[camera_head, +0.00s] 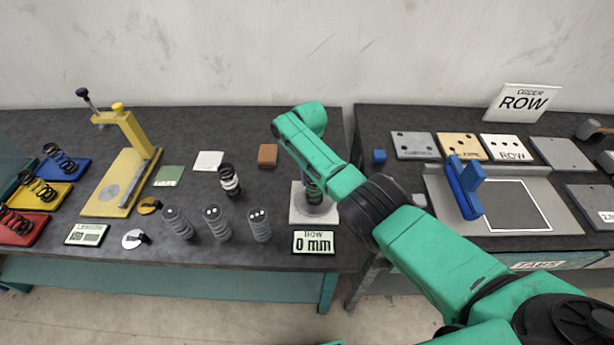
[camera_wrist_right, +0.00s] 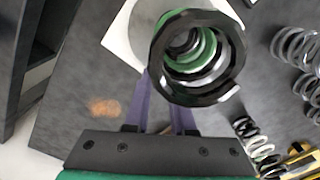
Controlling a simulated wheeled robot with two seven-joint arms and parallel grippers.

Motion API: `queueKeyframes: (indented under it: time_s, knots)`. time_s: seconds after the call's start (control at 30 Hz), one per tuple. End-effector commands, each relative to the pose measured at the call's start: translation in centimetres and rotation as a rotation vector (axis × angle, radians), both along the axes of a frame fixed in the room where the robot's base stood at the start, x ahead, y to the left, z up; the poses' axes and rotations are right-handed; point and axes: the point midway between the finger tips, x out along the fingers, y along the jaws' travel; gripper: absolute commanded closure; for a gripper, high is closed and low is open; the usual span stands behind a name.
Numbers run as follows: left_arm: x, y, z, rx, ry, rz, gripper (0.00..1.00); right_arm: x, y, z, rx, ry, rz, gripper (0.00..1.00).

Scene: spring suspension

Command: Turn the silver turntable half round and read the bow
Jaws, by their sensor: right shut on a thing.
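The silver turntable (camera_head: 318,214) sits on a white square base near the front edge of the left bench. It also shows in the right wrist view (camera_wrist_right: 147,18), partly hidden behind a coil spring. A display (camera_head: 313,242) in front of it reads "BOW 0 mm". My right gripper (camera_wrist_right: 163,95) is shut on the black and green spring (camera_wrist_right: 197,57), which stands over the turntable. In the head view my right arm hides most of the gripper and spring. My left gripper is not in view.
Several grey springs (camera_head: 220,224) and a black-white spring (camera_head: 229,180) stand left of the turntable. A yellow press (camera_head: 128,170) and coloured spring trays (camera_head: 48,192) are further left. The right bench holds plates, a blue tool (camera_head: 465,188) and an "ORDER ROW" sign (camera_head: 523,101).

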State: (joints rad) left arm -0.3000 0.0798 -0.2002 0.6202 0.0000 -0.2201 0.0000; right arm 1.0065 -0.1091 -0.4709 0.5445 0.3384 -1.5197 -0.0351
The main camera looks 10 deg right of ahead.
Motion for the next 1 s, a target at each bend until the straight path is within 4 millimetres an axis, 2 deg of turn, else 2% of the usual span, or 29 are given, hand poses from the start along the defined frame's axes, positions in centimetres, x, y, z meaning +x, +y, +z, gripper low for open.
queueKeyframes:
  time_s: [0.4, 1.0]
  knots:
    - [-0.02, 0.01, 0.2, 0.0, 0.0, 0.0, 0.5, 0.09, -0.54, 0.12, 0.001, -0.002, -0.125, 1.0]
    - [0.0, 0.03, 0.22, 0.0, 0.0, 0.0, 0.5, 0.08, -0.65, 0.09, 0.001, -0.002, -0.148, 1.0]
